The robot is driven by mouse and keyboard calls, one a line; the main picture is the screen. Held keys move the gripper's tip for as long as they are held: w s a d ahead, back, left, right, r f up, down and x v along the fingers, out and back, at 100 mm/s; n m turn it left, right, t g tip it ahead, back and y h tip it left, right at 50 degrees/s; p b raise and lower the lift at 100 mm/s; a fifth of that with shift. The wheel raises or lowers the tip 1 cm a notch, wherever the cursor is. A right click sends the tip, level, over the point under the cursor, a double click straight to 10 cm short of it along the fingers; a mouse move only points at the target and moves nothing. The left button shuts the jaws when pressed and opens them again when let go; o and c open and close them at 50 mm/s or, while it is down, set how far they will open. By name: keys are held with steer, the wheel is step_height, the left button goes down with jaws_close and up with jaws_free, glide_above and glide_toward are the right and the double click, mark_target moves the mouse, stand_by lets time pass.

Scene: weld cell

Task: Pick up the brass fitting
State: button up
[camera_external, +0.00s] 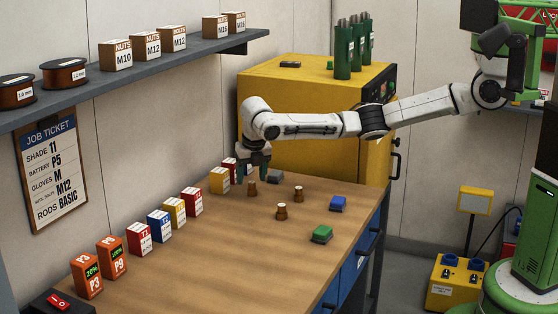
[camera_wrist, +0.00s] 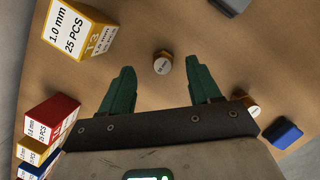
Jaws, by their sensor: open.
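Several small brown and brass-coloured round pieces stand on the table, and I cannot tell which of them is the brass fitting. One piece (camera_external: 252,188) stands just below my gripper (camera_external: 253,176). Two similar pieces stand to its right, one nearer the front (camera_external: 281,212) and one farther right (camera_external: 298,194). In the wrist view, one piece (camera_wrist: 162,64) lies in line with the gap between the green fingertips of my gripper (camera_wrist: 162,76). Another piece (camera_wrist: 253,107) shows right of the right finger. My gripper is open, points down and is empty.
The wooden table (camera_external: 215,270) holds a row of small boxes (camera_external: 159,226) and orange batteries (camera_external: 87,276) on the left. A blue block (camera_external: 338,203), a green block (camera_external: 322,234) and a grey block (camera_external: 275,176) lie around the pieces. A yellow cabinet (camera_external: 290,85) stands behind.

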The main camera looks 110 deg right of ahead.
mark_target(252, 182)
steer(key=shift+x, duration=1.8)
steer(key=shift+s+a, duration=0.1)
steer(key=shift+s, duration=0.05)
steer(key=c, duration=1.1)
